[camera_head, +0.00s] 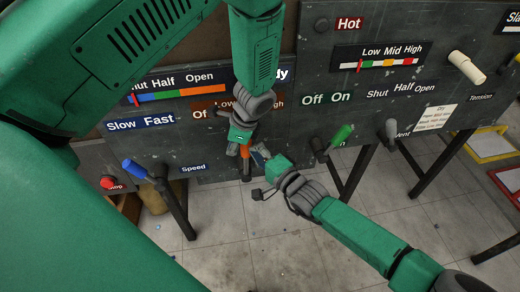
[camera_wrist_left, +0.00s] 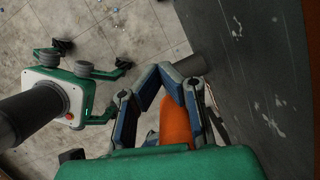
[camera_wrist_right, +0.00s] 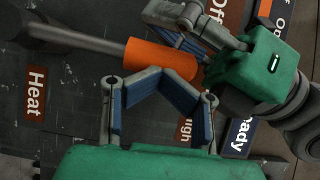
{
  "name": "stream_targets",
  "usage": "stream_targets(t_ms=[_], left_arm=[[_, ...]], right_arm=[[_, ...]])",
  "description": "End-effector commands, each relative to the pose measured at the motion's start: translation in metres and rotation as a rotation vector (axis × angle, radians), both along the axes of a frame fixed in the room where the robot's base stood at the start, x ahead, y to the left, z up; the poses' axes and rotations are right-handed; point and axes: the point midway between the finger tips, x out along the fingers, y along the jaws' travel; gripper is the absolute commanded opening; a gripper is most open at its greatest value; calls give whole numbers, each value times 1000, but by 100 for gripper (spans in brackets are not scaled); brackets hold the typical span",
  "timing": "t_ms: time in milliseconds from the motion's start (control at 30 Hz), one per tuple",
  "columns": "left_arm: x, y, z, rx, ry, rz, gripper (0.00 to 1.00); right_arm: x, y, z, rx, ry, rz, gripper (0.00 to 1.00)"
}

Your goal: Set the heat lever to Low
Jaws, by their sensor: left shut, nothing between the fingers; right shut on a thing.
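The heat lever's orange handle (camera_head: 244,151) hangs low in front of the panel, mostly covered by my grippers; the right wrist view shows it (camera_wrist_right: 160,59) on a grey rod (camera_wrist_right: 85,42) near the Heat label (camera_wrist_right: 36,94). A brown scale (camera_head: 222,107) above it reads Off, Low and High, partly hidden by my left arm. My left gripper (camera_head: 240,146) is shut, its fingers overlapping the handle (camera_wrist_left: 175,124) in the left wrist view without gripping it. My right gripper (camera_head: 258,157) comes from the lower right, its fingertips (camera_wrist_right: 159,80) shut on the handle's edge.
A blue lever (camera_head: 137,169) and red stop button (camera_head: 108,182) are left. A green lever (camera_head: 340,136), grey lever (camera_head: 389,130) and white lever (camera_head: 466,67) are right. The gauge (camera_head: 376,58) has its red pointer near Low.

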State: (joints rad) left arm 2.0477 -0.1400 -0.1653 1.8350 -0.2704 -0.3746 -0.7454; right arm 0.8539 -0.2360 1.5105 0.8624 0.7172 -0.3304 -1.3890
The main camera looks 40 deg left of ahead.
Motion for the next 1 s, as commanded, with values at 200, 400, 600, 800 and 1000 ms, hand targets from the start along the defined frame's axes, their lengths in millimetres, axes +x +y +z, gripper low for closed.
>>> stream_targets(t_ms=[200, 400, 600, 800, 1000], left_arm=[[-1, 1, 0, -1, -1, 1, 16], [-1, 1, 0, -1, -1, 0, 47], [-1, 0, 1, 0, 0, 1, 47], [3, -6, 20, -1, -5, -1, 47], [8, -19, 60, 0, -5, 0, 47]], right_arm=[[-1, 0, 0, -1, 0, 0, 0], [-1, 1, 1, 1, 1, 0, 0], [0, 0, 2, 4, 0, 0, 0], [0, 0, 2, 5, 0, 0, 0], [1, 0, 3, 6, -1, -1, 0]])
